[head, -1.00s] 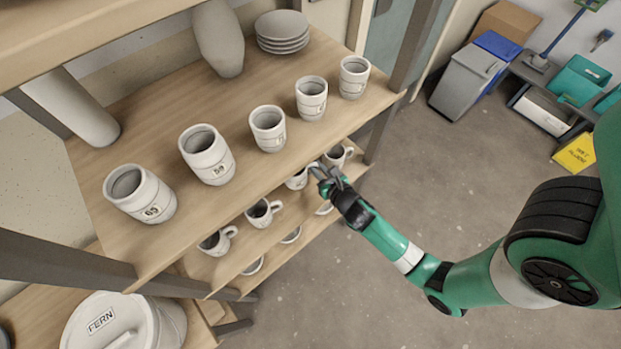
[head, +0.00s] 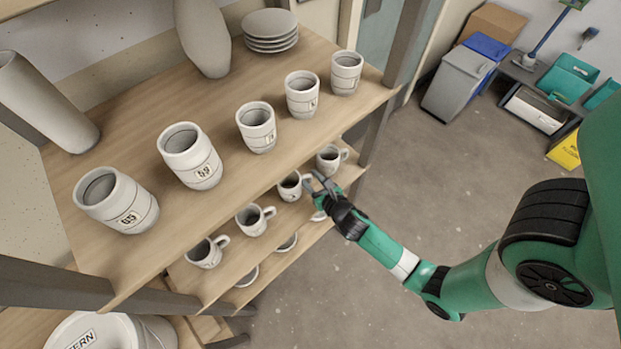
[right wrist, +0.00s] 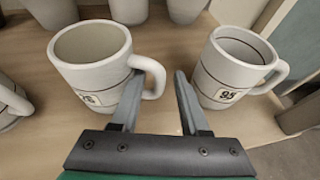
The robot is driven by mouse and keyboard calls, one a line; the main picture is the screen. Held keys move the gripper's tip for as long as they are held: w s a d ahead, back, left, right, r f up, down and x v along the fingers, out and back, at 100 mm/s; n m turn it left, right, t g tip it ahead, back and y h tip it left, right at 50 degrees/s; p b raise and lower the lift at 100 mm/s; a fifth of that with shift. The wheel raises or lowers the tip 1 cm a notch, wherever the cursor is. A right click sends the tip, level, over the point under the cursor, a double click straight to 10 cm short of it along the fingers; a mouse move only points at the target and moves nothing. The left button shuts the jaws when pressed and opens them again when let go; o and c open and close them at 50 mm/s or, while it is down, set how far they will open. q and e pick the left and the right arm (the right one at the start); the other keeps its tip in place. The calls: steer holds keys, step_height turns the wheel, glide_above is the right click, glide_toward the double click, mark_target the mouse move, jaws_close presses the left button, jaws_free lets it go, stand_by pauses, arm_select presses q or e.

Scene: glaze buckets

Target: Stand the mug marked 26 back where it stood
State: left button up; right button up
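On the lower shelf, a white mug (head: 290,187) stands upright at my right gripper (head: 315,184). In the right wrist view this mug (right wrist: 88,68) has a label half hidden by a finger, so I cannot read its number for sure. Its handle sits between the two fingers of the right gripper (right wrist: 157,82), which are apart with gaps beside the handle. A mug marked 95 (right wrist: 232,68) stands just right of the right finger, and it also shows in the head view (head: 328,159). My left gripper is not in view.
Two more mugs (head: 252,220) (head: 207,252) stand left on the same shelf, with saucers (head: 287,243) below. The upper shelf (head: 225,85) overhangs them and holds several handleless cups (head: 190,156), vases and stacked plates (head: 270,28). Open floor (head: 440,200) lies to the right.

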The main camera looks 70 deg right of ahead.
steer(key=shift+r, duration=0.15)
steer(key=shift+s+a+r, duration=0.15)
steer(key=shift+s+a, duration=0.05)
steer(key=p+v, duration=0.2)
steer(key=v, duration=0.9)
steer(key=shift+s, duration=0.15)
steer(key=shift+a, duration=0.1)
